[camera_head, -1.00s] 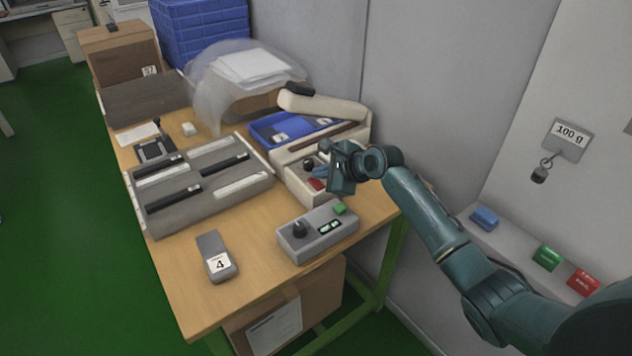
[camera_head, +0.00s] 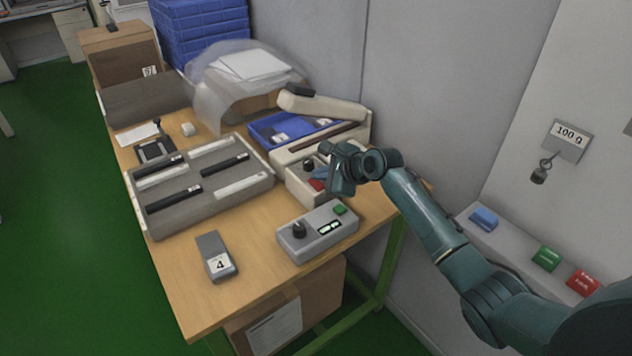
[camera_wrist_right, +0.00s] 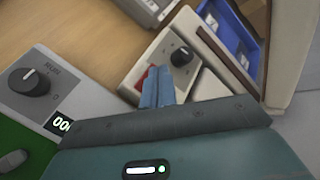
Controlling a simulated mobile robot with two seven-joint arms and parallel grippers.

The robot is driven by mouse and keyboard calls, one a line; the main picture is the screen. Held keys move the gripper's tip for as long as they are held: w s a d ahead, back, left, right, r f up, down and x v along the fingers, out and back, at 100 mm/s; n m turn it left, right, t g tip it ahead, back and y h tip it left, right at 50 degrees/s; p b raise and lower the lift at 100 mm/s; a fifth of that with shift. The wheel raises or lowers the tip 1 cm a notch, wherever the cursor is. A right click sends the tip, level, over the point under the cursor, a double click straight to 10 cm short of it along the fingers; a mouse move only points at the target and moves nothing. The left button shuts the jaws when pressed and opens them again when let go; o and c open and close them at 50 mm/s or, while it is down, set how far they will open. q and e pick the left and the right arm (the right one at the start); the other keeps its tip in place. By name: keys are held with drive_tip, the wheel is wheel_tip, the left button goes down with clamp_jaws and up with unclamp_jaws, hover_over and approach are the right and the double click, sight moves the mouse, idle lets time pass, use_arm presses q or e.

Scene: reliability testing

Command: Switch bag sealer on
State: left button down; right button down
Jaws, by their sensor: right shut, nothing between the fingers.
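The bag sealer (camera_head: 352,108) is a cream device with a raised arm, at the back right of the wooden table. Its front panel carries a black knob (camera_head: 308,165) and a red switch (camera_head: 317,185). In the right wrist view the knob (camera_wrist_right: 182,56) shows clearly, and the red switch (camera_wrist_right: 146,77) is partly hidden behind my fingers. My right gripper (camera_head: 322,172) is shut and empty, its fingertips (camera_wrist_right: 157,84) at the red switch. I cannot tell whether they touch it. My left gripper is not in view.
A grey box (camera_head: 318,242) with a knob, display and green button stands in front of the sealer. A blue tray (camera_head: 262,131) lies behind the panel. A grey slotted rack (camera_head: 225,195) is to the left. A wall (camera_head: 420,95) stands close on the right.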

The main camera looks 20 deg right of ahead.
sight(323, 187)
drive_tip(key=shift+f, duration=0.25)
drive_tip(key=shift+f, duration=0.25)
idle(0.6)
drive_tip(key=shift+s+r+p, duration=0.1)
drive_tip(key=shift+r+p, duration=0.45)
drive_tip(key=shift+p, duration=0.65)
wheel_tip(323, 187, up, 3)
drive_tip(key=p, duration=0.3)
drive_tip(key=shift+s+d+p, duration=0.1)
drive_tip(key=shift+s+p, duration=0.05)
drive_tip(key=shift+p, duration=0.25)
drive_tip(key=shift+s+r+p, duration=0.15)
drive_tip(key=shift+r+p, duration=0.6)
drive_tip(key=shift+r, duration=0.3)
drive_tip(key=shift+f, duration=0.1)
